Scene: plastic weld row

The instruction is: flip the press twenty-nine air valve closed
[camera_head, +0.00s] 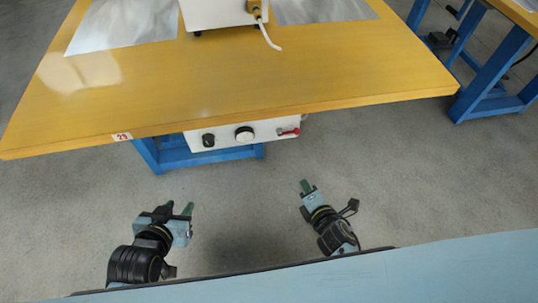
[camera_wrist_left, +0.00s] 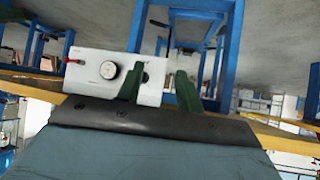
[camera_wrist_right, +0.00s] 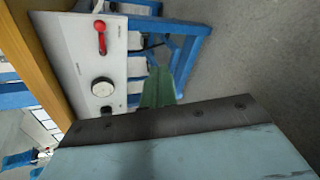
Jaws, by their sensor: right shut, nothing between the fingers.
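The red-handled air valve (camera_head: 288,132) is at the right end of the white control panel (camera_head: 222,135) under the table's front edge, under the label 29 table. Its red lever (camera_wrist_right: 102,42) lies along the panel's length in the right wrist view. The red lever also shows at the panel's left end in the left wrist view (camera_wrist_left: 69,60). My right gripper (camera_head: 305,186) is shut and empty, below and in front of the valve, apart from it. Its green fingers (camera_wrist_right: 159,88) are together. My left gripper (camera_head: 179,208) is open and empty, in front of the panel's left side.
A white-faced dial (camera_head: 244,133) and a black knob (camera_head: 208,140) sit on the panel left of the valve. The yellow tabletop (camera_head: 300,75) overhangs the panel, with a 29 label (camera_head: 122,136) on its edge. Blue table legs (camera_head: 150,155) stand behind. The floor in front is clear.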

